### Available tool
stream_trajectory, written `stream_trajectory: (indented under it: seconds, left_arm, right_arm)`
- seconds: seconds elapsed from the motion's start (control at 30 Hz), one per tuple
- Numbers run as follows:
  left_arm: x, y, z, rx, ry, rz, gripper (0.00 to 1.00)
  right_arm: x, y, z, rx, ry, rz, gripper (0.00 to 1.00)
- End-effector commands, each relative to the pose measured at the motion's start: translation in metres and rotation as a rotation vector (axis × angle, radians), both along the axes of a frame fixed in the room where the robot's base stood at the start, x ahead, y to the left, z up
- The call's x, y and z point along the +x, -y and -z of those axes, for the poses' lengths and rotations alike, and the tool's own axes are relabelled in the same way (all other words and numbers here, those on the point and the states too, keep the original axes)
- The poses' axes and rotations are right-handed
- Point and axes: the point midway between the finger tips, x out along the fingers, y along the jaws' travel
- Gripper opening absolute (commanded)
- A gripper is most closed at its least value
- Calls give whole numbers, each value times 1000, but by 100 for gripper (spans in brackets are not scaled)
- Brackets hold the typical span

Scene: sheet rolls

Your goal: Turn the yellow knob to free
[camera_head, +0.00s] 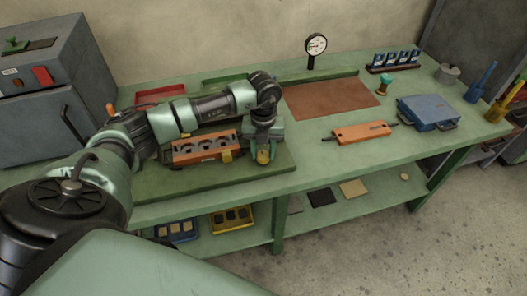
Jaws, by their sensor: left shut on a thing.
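My left gripper (263,153) points down at the right end of an orange-topped machine block with round openings (205,148). It is shut on a yellow knob (263,158), and only the knob's lower part shows below the fingers. The knob's marking and how far it is turned cannot be made out. A smaller yellow piece (227,156) sits on the block's front, left of the gripper and apart from it. My right gripper is not in view.
The block stands on a green bench (310,150). To the right lie an orange bar (362,132), a brown mat (330,97) and a blue case (428,112). A dial gauge (316,45) stands behind. A grey machine (45,90) is at the left.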

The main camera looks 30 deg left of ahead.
Motion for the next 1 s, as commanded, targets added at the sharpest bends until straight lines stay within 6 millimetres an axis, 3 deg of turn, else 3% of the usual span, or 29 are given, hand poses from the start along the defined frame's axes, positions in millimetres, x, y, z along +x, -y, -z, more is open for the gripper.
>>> stream_trajectory:
  seconds: [0.5,1.0]
  left_arm:
    - [0,-1,-1,1,2,-453,0]
    - [0,-2,-1,1,3,-650,0]
  right_arm:
    - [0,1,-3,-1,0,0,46]
    - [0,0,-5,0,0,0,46]
